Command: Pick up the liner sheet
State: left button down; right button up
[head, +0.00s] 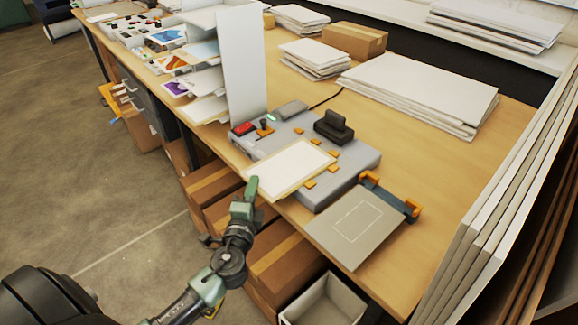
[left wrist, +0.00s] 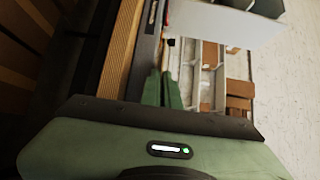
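The liner sheet, which I take to be the white sheet with a tan border (head: 291,165), lies over the near-left part of the grey laminator (head: 345,165). Its left corner and near edge overhang the laminator's front. My left gripper (head: 250,184) is at that left corner, with its green tips touching or just in front of it. In the left wrist view the green fingers (left wrist: 164,88) are close together. I cannot tell whether the sheet's edge is between them. My right gripper is not in view.
A grey plate (head: 355,228) with a marked rectangle lies right of the laminator, beside an orange-ended bar (head: 390,197). A tall white panel (head: 243,65) stands behind left. White stacks (head: 425,90) and a cardboard box (head: 353,40) are farther back. Boxes (head: 285,262) stand below the bench edge.

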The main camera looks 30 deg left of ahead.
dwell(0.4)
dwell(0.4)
pick_arm(q)
jog(key=shift+r, duration=0.55)
notch_tip(320, 180, up, 24)
jog(key=p, duration=0.9)
